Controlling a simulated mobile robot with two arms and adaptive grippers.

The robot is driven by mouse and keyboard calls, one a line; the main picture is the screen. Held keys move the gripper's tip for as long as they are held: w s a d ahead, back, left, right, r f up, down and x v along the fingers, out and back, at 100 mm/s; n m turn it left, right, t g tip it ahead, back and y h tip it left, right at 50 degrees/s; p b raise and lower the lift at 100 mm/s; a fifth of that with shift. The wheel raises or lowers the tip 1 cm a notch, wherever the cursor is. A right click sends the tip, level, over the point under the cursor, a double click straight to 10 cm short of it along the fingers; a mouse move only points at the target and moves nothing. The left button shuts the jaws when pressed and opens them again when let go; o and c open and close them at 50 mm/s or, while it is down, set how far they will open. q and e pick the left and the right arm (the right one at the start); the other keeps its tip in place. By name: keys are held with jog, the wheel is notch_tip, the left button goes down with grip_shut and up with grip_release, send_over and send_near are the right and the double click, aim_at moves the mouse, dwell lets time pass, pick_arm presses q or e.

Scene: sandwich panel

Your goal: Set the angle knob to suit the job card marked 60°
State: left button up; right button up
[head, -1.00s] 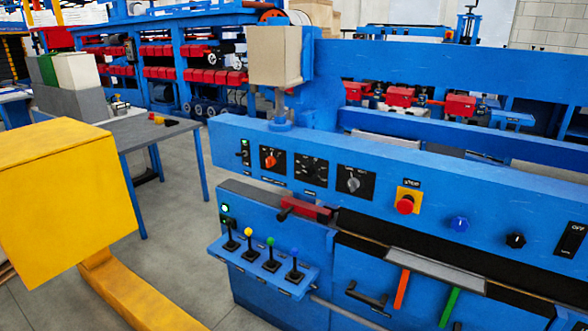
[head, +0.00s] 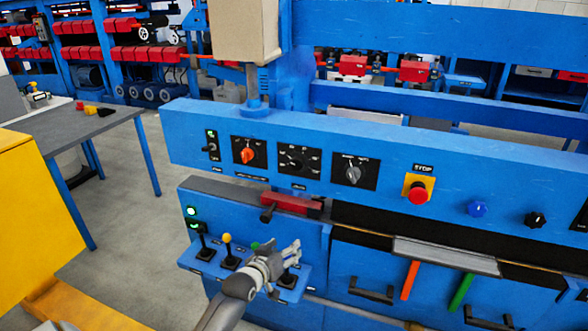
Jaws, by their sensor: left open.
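The blue machine's front panel (head: 200,140) carries three dial plates in a row. The left plate has an orange-red knob (head: 247,155), the middle one a black knob (head: 294,161) among several white marks, and the right one a grey knob (head: 353,173). The labels are too small to read, so I cannot tell which is the angle knob. I cannot make out a job card marked 60°. My left gripper (head: 294,252) is open and empty, below the dials and in front of the lever shelf, partly hiding its levers. My right gripper is out of view.
A red stop button (head: 418,193) on yellow, a blue knob (head: 477,209) and a black knob (head: 536,220) sit farther right. A red clamp block (head: 292,203) juts out below the dials. A yellow block (head: 30,215) stands at left; a grey table (head: 95,125) is behind.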

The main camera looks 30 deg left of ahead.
pick_arm(q)
notch_tip(320, 180, up, 14)
jog(key=w+a+t, duration=0.1)
jog(key=a+t, duration=0.1)
jog(key=t, duration=0.1)
jog(key=n+t, duration=0.1)
send_near(295, 164)
jog(key=shift+y, duration=0.3)
jog(key=w, duration=0.6)
jog(key=w+a, duration=0.1)
jog(key=w, duration=0.1)
jog(key=shift+w+f+p, duration=0.25)
jog(key=shift+w+p, duration=0.05)
jog(key=shift+w, duration=0.1)
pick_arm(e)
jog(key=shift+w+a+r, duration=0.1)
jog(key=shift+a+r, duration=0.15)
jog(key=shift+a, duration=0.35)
pick_arm(q)
jog(key=shift+d, duration=0.1)
jog(key=c, duration=0.9)
jog(key=shift+c, duration=0.7)
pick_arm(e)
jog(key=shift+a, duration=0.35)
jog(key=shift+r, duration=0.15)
